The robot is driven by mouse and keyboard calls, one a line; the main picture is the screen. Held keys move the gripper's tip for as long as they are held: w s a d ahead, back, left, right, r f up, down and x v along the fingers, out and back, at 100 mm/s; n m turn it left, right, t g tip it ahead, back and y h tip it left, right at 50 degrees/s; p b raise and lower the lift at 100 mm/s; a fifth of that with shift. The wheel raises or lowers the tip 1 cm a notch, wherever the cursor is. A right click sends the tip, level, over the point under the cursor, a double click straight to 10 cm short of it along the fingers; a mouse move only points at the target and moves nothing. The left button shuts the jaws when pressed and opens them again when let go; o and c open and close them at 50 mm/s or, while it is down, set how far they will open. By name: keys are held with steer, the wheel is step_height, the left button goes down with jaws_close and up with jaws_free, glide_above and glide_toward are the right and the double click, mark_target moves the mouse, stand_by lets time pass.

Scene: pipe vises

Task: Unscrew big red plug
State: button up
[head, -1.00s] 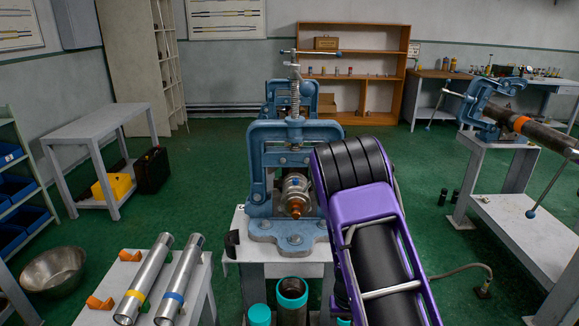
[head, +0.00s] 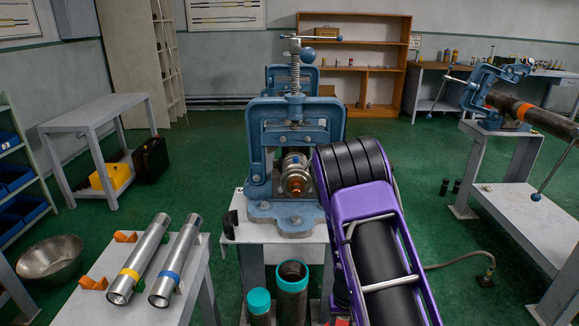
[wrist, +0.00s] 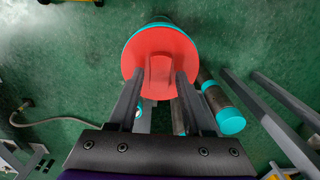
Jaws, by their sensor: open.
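The big red plug (wrist: 160,52) is a round red disc with a raised grip tab, seated in the teal-rimmed end of a large pipe in the wrist view. My gripper (wrist: 160,78) is open, with its two dark fingers either side of the tab over the lower part of the disc. I cannot tell whether the fingers touch it. In the head view my purple arm hides my gripper and most of the plug.
A smaller teal-capped pipe (wrist: 221,108) stands right of the plug in the wrist view. In the head view a blue vise (head: 290,150) holds a pipe at the centre. Two silver pipes (head: 138,262) lie on the left table.

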steer(key=shift+c, duration=0.3)
jaws_close()
steer(key=shift+f+n+b, duration=0.15)
steer(key=shift+n+b, duration=0.3)
steer(key=shift+n, duration=0.05)
steer(key=n+b, duration=0.1)
steer(key=n, duration=0.2)
steer(key=shift+b, duration=0.4)
steer(key=shift+r+n, duration=0.2)
steer(key=shift+n, duration=0.8)
steer(key=n, duration=0.3)
steer(key=shift+n, duration=0.4)
steer(key=n, duration=0.4)
steer(key=shift+n, duration=0.3)
